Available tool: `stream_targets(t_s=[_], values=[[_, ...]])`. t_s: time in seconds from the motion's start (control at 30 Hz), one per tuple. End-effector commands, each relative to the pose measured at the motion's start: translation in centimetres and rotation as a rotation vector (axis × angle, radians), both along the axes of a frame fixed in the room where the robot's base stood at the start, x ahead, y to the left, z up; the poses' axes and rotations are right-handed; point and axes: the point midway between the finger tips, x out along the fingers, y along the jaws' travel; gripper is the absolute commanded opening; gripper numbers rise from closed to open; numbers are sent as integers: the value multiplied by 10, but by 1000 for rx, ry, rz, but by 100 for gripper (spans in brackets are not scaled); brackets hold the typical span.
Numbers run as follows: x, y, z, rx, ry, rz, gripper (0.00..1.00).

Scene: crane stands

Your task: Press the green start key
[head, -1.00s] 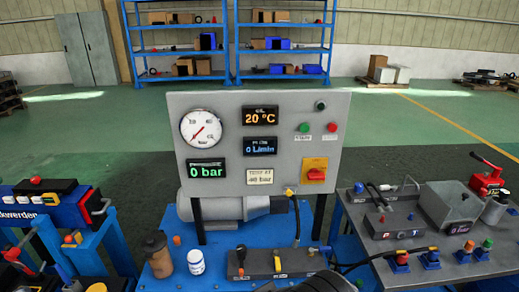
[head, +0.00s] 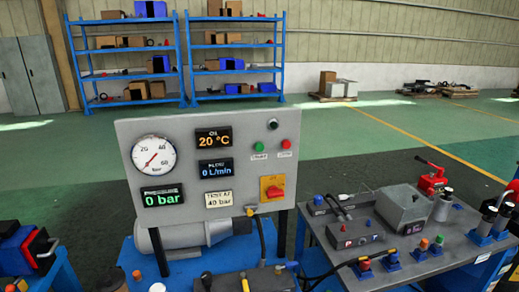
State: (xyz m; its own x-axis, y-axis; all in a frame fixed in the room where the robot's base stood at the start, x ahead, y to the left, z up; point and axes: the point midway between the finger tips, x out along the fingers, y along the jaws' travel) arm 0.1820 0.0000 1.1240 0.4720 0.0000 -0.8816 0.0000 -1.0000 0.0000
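The green start key (head: 259,147) is a small round green button on the right part of the grey control panel (head: 133,124), with a white label (head: 259,156) below it. A red button (head: 286,143) sits just to its right, and a black knob (head: 274,125) sits above. The displays read 20 °C (head: 213,139), 0 L/min (head: 216,168) and 0 bar (head: 163,195). My gripper is not in view.
The panel stands on a blue bench (head: 128,256) with a grey motor behind. To the right, a grey-topped table (head: 400,262) holds a metal box (head: 403,208), a red hand pump (head: 432,180) and coloured knobs. Blue shelves (head: 127,76) stand at the back. Green floor lies clear between.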

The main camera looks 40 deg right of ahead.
Motion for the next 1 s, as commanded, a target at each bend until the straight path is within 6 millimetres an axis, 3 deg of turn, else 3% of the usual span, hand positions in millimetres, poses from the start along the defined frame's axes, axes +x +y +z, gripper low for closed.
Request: stream_targets(t_s=[0.03,0.3,1.0], values=[[0,0,0,0,0,0,38],[0,0,0,0,0,0,0],[0,0,0,0,0,0,0]])
